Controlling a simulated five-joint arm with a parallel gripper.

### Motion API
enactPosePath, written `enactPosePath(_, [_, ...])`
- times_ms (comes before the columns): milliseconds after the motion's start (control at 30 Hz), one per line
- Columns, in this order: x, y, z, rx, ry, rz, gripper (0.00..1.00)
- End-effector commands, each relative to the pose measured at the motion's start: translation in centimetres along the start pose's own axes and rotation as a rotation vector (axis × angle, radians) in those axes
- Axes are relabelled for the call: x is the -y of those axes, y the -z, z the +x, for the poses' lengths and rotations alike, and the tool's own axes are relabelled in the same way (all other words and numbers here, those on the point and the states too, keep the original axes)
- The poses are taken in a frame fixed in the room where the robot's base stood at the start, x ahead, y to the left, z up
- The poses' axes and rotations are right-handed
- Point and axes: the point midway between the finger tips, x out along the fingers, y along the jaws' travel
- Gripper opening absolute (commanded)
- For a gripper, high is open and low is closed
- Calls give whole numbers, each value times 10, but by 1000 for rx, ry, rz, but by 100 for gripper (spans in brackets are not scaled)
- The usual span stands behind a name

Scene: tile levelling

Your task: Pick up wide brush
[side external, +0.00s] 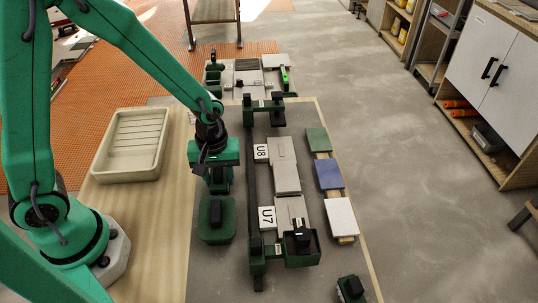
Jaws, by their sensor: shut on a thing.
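My gripper (218,186) points down over the grey work board, left of the long dark rail. It is shut on a dark upright piece, which I take to be the handle of the wide brush; the jaws hide most of it. A green block with a dark upright part (215,220) is directly below and in front of the jaws. From this view I cannot tell whether this block is the brush's own body or a holder around it, nor whether it touches the board.
The dark rail (252,190) runs beside the gripper, with grey tiles (285,165) and labels U8 (261,152) and U7 (267,217). Green, blue and white tiles (341,217) lie further right. A cream tray (133,145) stands left. A green fixture (300,245) sits at the near end.

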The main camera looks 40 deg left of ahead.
Motion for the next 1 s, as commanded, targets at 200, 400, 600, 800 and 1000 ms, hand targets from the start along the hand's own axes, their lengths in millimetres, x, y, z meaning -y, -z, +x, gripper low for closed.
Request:
enactPosePath(200, [0,0,-2,-1,-1,0,7])
enactPosePath(400, [-1,1,-14,-2,-3,0,7])
enactPosePath(600, [-1,1,-36,-3,-5,0,7])
enactPosePath(800, [-1,1,-65,-3,-5,0,7])
enactPosePath(1000, [-1,0,-88,-2,-4,0,7])
